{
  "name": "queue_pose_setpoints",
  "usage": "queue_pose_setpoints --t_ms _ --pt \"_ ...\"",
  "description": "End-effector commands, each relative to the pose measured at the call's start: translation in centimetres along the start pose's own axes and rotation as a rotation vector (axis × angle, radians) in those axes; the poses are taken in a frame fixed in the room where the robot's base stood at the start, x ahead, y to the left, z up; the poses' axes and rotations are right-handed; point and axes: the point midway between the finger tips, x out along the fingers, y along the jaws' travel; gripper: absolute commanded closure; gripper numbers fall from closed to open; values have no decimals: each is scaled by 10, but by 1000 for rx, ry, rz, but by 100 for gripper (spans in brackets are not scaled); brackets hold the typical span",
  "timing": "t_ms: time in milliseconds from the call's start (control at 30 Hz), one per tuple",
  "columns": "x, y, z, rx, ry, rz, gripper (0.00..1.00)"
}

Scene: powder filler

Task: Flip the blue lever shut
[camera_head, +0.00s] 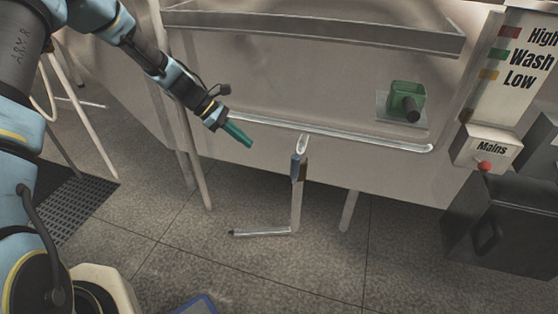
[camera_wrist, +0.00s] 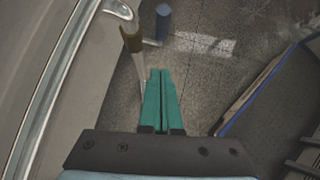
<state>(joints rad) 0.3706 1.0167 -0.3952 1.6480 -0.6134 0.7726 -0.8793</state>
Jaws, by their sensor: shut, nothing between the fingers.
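The blue lever (camera_head: 295,168) is small and sits at the top of an upright metal pipe below the front edge of the machine. In the wrist view its blue end (camera_wrist: 163,22) shows near the top, just right of the brownish pipe (camera_wrist: 131,40). My gripper (camera_head: 247,142) has green fingers and is to the left of the lever and a little higher in the head view. In the wrist view my gripper (camera_wrist: 160,72) is shut and empty. Its tips point toward the lever, with a visible gap between them. The lever's exact joint is too small to tell.
The machine's pale front panel (camera_head: 320,85) has a rounded rail (camera_head: 340,133) along its lower edge. A green box (camera_head: 405,95) with a dark knob is at the right, near a Mains switch (camera_head: 485,150). A dark cabinet (camera_head: 500,225) stands right.

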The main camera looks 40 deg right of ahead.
Motion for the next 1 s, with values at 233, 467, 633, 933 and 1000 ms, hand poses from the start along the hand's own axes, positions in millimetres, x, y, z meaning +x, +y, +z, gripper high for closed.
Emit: queue_pose_setpoints --t_ms 233,467,633,933,1000 --pt "7 -1 0 1 0 -2 100" --pt "46 -1 -2 0 0 -3 100" --pt "82 -1 -1 1 0 -3 100" --pt "120 -1 19 2 1 -1 100" --pt "124 -1 23 2 1 -1 100"
